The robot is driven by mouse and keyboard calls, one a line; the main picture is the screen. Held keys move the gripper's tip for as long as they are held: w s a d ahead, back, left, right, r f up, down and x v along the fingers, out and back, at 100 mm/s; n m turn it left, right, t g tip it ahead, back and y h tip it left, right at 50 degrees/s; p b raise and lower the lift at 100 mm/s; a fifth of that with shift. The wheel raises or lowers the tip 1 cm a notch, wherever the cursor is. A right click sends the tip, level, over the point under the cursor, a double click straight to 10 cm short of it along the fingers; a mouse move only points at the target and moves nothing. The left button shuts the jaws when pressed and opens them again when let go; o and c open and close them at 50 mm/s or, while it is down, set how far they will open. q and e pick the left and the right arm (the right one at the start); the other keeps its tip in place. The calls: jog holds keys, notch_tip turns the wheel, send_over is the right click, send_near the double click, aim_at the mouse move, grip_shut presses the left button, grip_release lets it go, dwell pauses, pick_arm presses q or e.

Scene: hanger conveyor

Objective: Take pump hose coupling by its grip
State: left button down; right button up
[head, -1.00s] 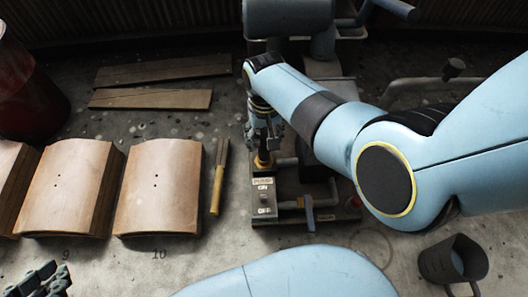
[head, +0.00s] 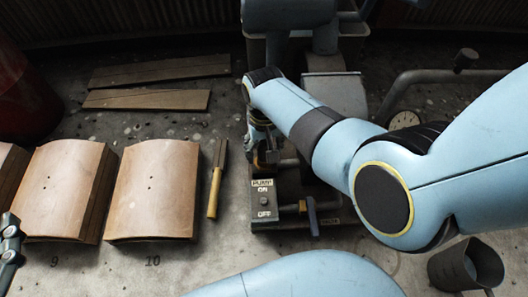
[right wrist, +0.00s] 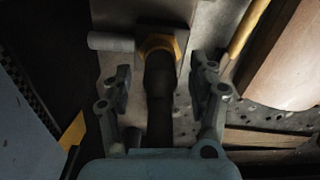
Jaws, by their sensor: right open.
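The pump hose coupling (right wrist: 159,75) shows in the right wrist view as a dark cylindrical grip with a yellow hex collar (right wrist: 158,43) at its far end. My right gripper (right wrist: 160,80) is open, with one finger on each side of the dark grip and visible gaps between. In the head view my right gripper (head: 264,150) points down over the pump unit (head: 264,205) and mostly hides the coupling. My left gripper (head: 10,240) is only partly visible at the left edge; its opening is unclear.
The pump unit has an ON/OFF switch plate and a blue-handled valve (head: 312,216). A yellow-handled tool (head: 215,190) lies left of it, beside curved wooden blocks (head: 153,195). Wooden planks (head: 150,98) lie behind. A dark cup (head: 465,266) stands at lower right.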

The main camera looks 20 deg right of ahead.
jog(key=shift+f, duration=0.2)
jog(key=c, duration=1.1)
pick_arm(q)
jog(key=shift+w+d+r+t, duration=0.1)
jog(key=shift+w+r+t, duration=0.25)
jog(key=shift+r, duration=0.2)
jog(key=shift+w+d+r+t, duration=0.1)
jog(key=shift+w+r+t, duration=0.2)
jog(key=shift+r, duration=0.25)
pick_arm(e)
jog(key=shift+c, duration=0.2)
